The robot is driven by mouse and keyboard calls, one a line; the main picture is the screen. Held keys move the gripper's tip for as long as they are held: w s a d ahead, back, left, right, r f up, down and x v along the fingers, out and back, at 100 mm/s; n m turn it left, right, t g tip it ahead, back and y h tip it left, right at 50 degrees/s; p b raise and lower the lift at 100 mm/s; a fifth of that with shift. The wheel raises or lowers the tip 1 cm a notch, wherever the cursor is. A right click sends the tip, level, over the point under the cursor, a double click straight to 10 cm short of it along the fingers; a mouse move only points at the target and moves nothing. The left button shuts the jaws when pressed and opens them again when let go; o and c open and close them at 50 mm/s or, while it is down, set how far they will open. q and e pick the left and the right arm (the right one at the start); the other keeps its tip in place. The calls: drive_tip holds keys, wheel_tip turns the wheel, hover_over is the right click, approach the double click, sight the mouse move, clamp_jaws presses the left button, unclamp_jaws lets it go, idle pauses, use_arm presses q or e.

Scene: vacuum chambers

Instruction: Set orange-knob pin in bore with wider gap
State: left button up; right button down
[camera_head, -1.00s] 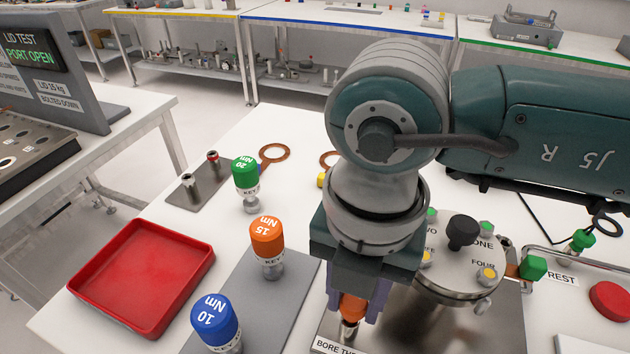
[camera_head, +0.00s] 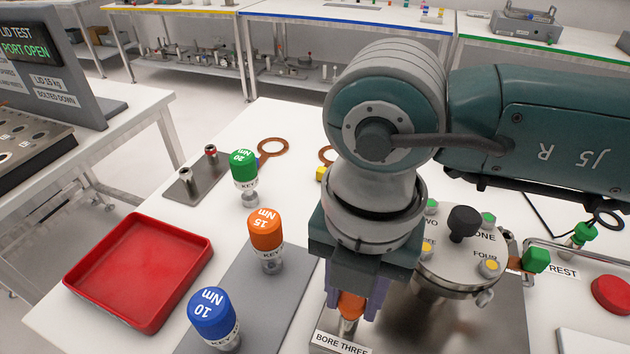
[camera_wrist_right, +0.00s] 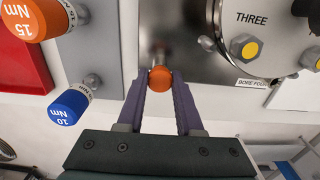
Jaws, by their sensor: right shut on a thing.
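The orange-knob pin (camera_head: 350,304) is between the purple fingers of my right gripper (camera_head: 351,300), which is shut on its knob. In the right wrist view the orange knob (camera_wrist_right: 160,79) sits between the fingertips of the gripper (camera_wrist_right: 159,82), with its bright metal shank pointing away over the plate edge. In the head view the pin is low at the chamber plate (camera_head: 490,325), just behind the label BORE THREE (camera_head: 341,343). Whether its tip is inside a bore is hidden, and the bore gaps cannot be made out. My left gripper is not in view.
The round chamber lid (camera_head: 455,262) with a black knob stands right of the gripper. Torque keys in green (camera_head: 243,166), orange (camera_head: 265,230) and blue (camera_head: 214,316) stand on the left. A red tray (camera_head: 150,322) lies at far left. A green-handled pin (camera_head: 535,260) sits right of the lid.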

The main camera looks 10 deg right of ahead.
drive_tip(key=shift+c, duration=2.4)
unclamp_jaws()
drive_tip(key=shift+f, duration=0.1)
drive_tip(key=shift+r+p, duration=1.25)
drive_tip(key=shift+r, duration=0.1)
drive_tip(key=shift+r+p, duration=2.1)
drive_tip(key=shift+r, duration=0.15)
drive_tip(key=shift+f, duration=0.1)
